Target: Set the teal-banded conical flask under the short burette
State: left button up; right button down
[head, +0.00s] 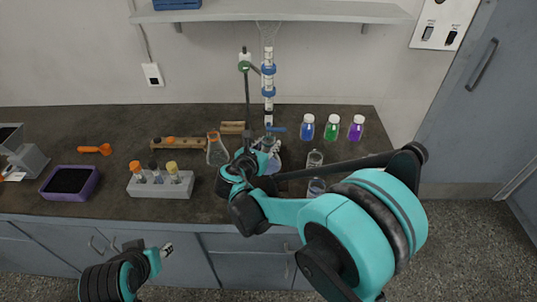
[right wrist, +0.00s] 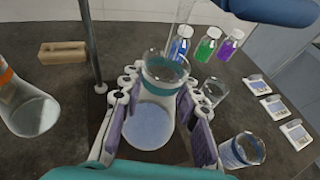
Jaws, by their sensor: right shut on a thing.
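The teal-banded conical flask (right wrist: 152,122) is between the fingers of my right gripper (right wrist: 160,88), which is shut on it. It stands upright, its teal band around the neck. In the head view the flask (head: 271,147) shows partly behind my right gripper (head: 258,158), under the lower end of the burette (head: 268,80). The burette is a clear tube with blue rings and a blue stopcock, held beside a dark stand rod (head: 247,95). Whether the flask touches the bench is unclear. My left gripper (head: 166,250) is low in front of the cabinets; its fingers are too small to read.
An orange-banded flask (head: 216,152) stands left of the rod. Blue, green (head: 332,127) and purple bottles stand at the back right. Beakers (right wrist: 243,150) stand close right of my gripper. A tube rack (head: 160,187) and a purple tray (head: 70,182) are further left.

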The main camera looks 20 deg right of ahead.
jog(key=shift+f+b, duration=0.95)
jog(key=shift+f, duration=0.75)
jog(key=shift+f, duration=0.2)
jog(key=c, duration=1.1)
grip_release()
jog(key=shift+r, duration=0.1)
